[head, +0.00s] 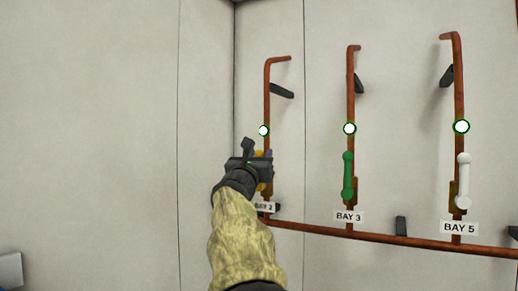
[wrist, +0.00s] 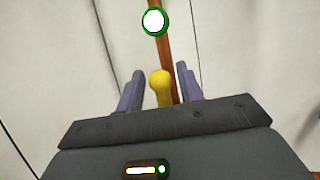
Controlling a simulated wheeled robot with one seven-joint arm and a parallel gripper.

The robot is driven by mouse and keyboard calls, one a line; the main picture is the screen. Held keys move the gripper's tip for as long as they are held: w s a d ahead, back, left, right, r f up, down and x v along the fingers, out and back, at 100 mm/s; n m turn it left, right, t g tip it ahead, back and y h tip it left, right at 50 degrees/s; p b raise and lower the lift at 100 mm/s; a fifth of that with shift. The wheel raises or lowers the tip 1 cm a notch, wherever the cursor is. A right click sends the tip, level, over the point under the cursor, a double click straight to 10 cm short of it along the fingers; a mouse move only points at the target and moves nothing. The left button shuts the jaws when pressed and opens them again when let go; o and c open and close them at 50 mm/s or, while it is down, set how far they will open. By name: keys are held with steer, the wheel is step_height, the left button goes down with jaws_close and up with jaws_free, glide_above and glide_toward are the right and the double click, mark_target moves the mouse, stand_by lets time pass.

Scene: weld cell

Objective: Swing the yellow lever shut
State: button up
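The yellow lever (wrist: 161,86) stands in front of the copper pipe at Bay 2. In the wrist view its rounded knob is between the two purple fingers of my gripper (wrist: 160,88), with a gap visible on each side. My gripper is open. In the head view my gripper (head: 258,158) is at the Bay 2 pipe and hides most of the lever. Only a little yellow shows there, and the lower part of the lever is hidden by my gripper in both views.
A round white gauge with green rim (head: 264,130) sits just above my gripper. To the right are the green lever (head: 347,175) at Bay 3 and the white lever (head: 463,181) at Bay 5. A horizontal copper pipe (head: 380,239) runs below. The wall at left is bare.

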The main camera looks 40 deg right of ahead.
jaws_close()
